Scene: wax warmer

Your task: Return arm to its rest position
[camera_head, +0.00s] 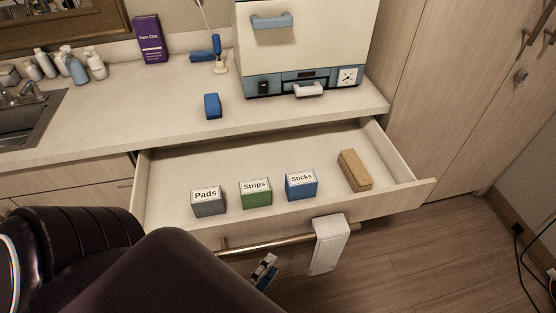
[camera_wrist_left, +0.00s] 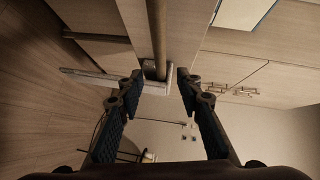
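My left arm fills the lower left of the head view, dark and bulky. My left gripper (camera_head: 265,272) shows in part below the drawer's bar handle (camera_head: 268,245); the arm hides the rest. In the left wrist view the left gripper (camera_wrist_left: 158,80) has its two fingers well apart, with nothing held between them. The bar handle also shows there (camera_wrist_left: 156,25), with the white towel (camera_wrist_left: 158,88) beyond the fingertips. I cannot tell the exact gap between fingers and bar. My right gripper is in neither view.
The drawer (camera_head: 410,190) is pulled out, holding Pads (camera_head: 208,203), Strips (camera_head: 256,196) and Sticks (camera_head: 301,187) boxes and a tan block (camera_head: 354,171). A towel (camera_head: 329,245) hangs on the bar. A white warmer cabinet (camera_head: 300,45) stands on the counter.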

